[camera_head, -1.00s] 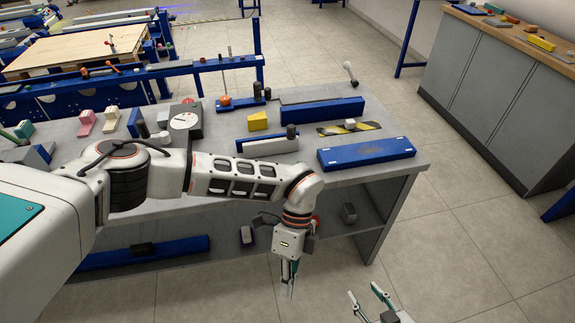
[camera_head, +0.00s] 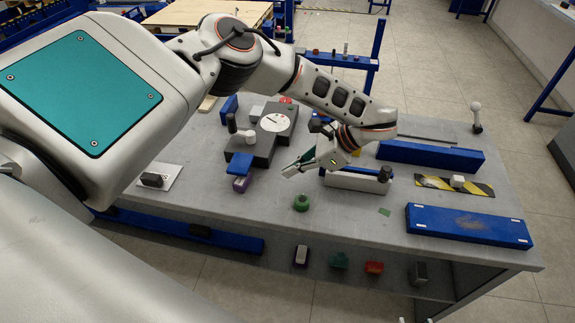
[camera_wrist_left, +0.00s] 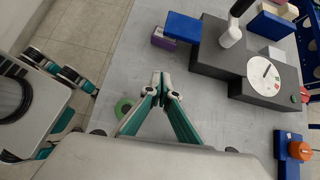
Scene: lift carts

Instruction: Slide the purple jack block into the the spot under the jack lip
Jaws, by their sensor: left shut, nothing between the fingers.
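The dark grey jack body (camera_head: 262,150) carries a white dial. My left gripper (camera_head: 289,171) is shut and empty, to the right of the block; its closed tips (camera_wrist_left: 160,78) point toward the block in the left wrist view. My right gripper is barely visible at the head view's bottom edge.
A green ring (camera_head: 301,203) stands on the table below my left gripper. A white block with a black knob (camera_head: 357,180) is right of the gripper. A blue box (camera_head: 468,225) lies at the right. Bare tabletop lies between the purple block and the front edge.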

